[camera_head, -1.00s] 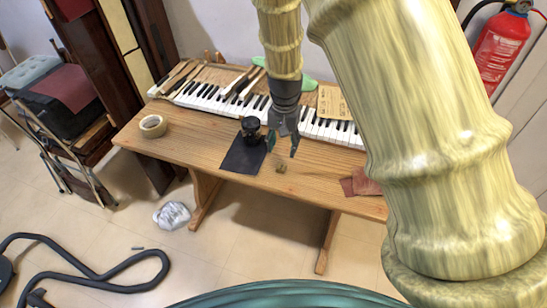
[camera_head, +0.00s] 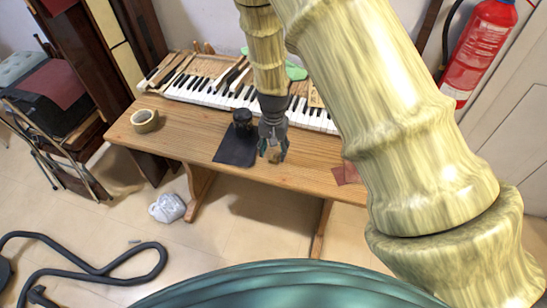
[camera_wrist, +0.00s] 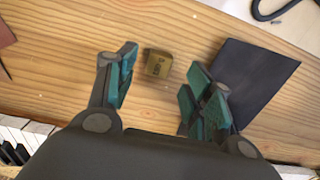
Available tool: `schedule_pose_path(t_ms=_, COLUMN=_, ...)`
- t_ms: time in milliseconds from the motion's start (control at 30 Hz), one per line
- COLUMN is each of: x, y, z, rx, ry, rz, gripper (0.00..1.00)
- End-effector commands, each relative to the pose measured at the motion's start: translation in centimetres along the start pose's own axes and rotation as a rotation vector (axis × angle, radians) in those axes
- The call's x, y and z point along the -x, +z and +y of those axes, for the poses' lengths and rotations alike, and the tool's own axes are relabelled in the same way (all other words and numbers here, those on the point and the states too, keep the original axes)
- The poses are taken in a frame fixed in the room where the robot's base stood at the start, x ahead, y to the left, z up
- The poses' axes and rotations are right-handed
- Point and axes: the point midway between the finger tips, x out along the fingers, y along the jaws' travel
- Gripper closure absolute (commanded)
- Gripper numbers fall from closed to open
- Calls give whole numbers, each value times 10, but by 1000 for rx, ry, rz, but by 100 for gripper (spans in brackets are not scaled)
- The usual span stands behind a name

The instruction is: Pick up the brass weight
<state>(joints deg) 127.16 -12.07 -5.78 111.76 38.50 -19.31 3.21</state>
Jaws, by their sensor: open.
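The brass weight (camera_wrist: 157,64) is a small block with dark markings on top, lying on the wooden table. In the wrist view it sits between and just beyond the open fingers of my gripper (camera_wrist: 160,90), nearer the left finger, with bare wood around it. In the head view my gripper (camera_head: 272,155) hangs low over the table, and the weight (camera_head: 275,159) shows as a small brownish spot at its fingertips, partly hidden. The gripper is open and holds nothing.
The piano keys (camera_head: 210,92) run along the table's back. A tape roll (camera_head: 145,120) and a reddish cloth (camera_head: 345,174) lie farther apart.

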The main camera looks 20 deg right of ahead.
Motion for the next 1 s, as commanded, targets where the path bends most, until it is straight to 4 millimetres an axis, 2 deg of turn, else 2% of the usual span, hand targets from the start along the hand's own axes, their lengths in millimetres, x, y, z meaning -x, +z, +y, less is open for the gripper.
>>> schedule_pose_path(t_ms=300, x=-26, y=-1, z=1, rx=-2, ry=0, rz=-1, gripper=48)
schedule_pose_path(t_ms=633, x=-30, y=-1, z=1, rx=-2, ry=0, rz=0, gripper=48)
schedule_pose_path(t_ms=667, x=-30, y=-1, z=1, rx=-2, ry=0, rz=0, gripper=52)
schedule_pose_path(t_ms=900, x=-30, y=-1, z=1, rx=-2, ry=0, rz=0, gripper=96)
schedule_pose_path(t_ms=933, x=-30, y=-1, z=1, rx=-2, ry=0, rz=0, gripper=100)
schedule_pose_path(t_ms=1000, x=-30, y=-1, z=1, rx=-2, ry=0, rz=0, gripper=100)
